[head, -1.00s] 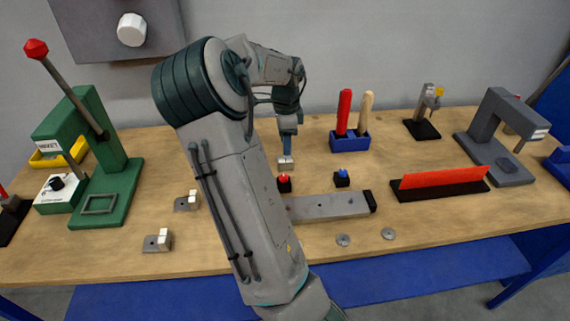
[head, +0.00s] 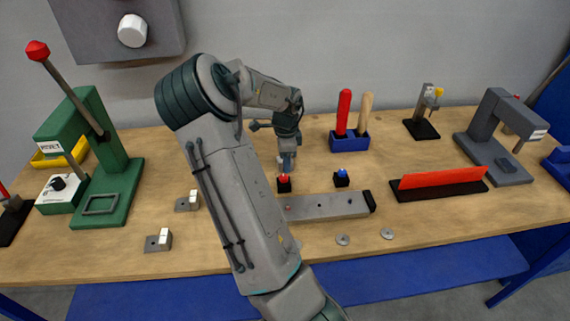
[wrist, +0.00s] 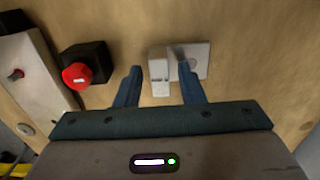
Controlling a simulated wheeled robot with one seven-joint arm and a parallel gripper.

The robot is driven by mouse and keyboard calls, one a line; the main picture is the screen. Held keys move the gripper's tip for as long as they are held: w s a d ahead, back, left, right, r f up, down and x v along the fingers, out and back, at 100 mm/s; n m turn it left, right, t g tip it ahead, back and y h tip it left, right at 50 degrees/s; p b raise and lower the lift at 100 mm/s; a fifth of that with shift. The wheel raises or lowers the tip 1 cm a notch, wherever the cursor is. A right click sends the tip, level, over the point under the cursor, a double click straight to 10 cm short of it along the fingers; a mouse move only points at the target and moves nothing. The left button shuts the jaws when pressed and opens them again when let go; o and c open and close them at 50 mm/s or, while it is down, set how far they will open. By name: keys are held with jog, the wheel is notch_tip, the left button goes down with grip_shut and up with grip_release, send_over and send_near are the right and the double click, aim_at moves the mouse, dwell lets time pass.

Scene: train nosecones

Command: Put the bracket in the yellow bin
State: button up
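In the wrist view a bracket, a pale upright block (wrist: 158,72) on a grey base plate (wrist: 203,58), stands between my fingers. My gripper (wrist: 160,66) is open, with one finger on each side of the upright and the right finger over the plate. A gap shows beside the left finger. In the head view my gripper (head: 287,162) is low over the table, mostly hiding this bracket. Two similar brackets lie at left, one farther back (head: 187,203) and one nearer the front (head: 158,241). The yellow bin (head: 60,153) is at far left, partly hidden behind the green press.
A red button box (head: 284,184) stands close in front of my gripper, with a blue one (head: 341,179) to its right and a grey bar fixture (head: 325,206) nearer. The green press (head: 110,180) stands left. A blue tool holder (head: 349,142) stands at right.

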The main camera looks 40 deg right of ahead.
grip_shut()
jog(key=shift+r, duration=0.15)
